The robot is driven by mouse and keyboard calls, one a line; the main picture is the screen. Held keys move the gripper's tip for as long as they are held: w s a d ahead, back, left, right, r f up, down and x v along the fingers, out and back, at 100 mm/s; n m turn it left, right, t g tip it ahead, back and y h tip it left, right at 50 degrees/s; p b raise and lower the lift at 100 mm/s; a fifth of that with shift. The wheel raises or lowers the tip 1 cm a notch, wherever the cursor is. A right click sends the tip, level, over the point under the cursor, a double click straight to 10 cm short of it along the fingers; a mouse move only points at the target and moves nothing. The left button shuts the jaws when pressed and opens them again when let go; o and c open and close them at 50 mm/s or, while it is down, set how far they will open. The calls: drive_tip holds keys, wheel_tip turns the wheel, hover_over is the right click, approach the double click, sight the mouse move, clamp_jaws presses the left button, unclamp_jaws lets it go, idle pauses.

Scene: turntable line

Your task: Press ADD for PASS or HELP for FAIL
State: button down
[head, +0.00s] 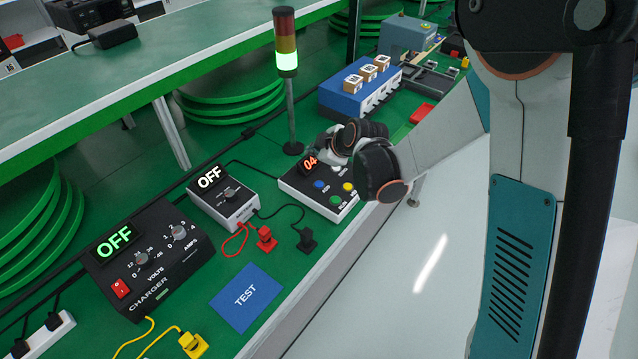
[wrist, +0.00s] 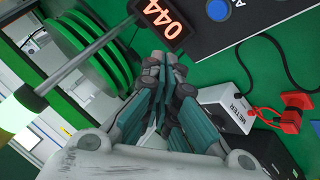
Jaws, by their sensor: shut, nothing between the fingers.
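A button box (head: 297,187) stands on the green bench in the head view. It has a lit orange display (head: 310,163), partly hidden by my arm. The display (wrist: 163,15) reads 044 in the wrist view. The box carries a blue button (head: 319,185), a yellow button (head: 348,187) and a green button (head: 336,200); the small labels are hard to read. The blue button (wrist: 217,10) also shows in the wrist view, beside a label starting with A. My gripper (wrist: 165,62) is shut and empty, its tips short of the display in the picture. I cannot tell their height.
A light tower (head: 286,55) behind the box glows green. A meter (head: 224,203) and a charger (head: 150,262) both read OFF. Red and black plugs lie near a blue TEST pad (head: 247,297). A blue block with boxes (head: 357,95) stands farther back.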

sight(317, 185)
drive_tip(key=shift+f+b, duration=3.1)
drive_tip(key=shift+f, duration=1.25)
drive_tip(key=shift+f+b, duration=0.4)
drive_tip(key=shift+b, duration=0.05)
drive_tip(key=shift+f+b, duration=0.35)
drive_tip(key=shift+f, duration=0.05)
drive_tip(key=shift+r, duration=0.2)
drive_tip(key=shift+r+p, duration=0.45)
drive_tip(key=shift+r, duration=0.2)
drive_tip(key=shift+r+p, duration=1.6)
drive_tip(key=shift+r, duration=0.9)
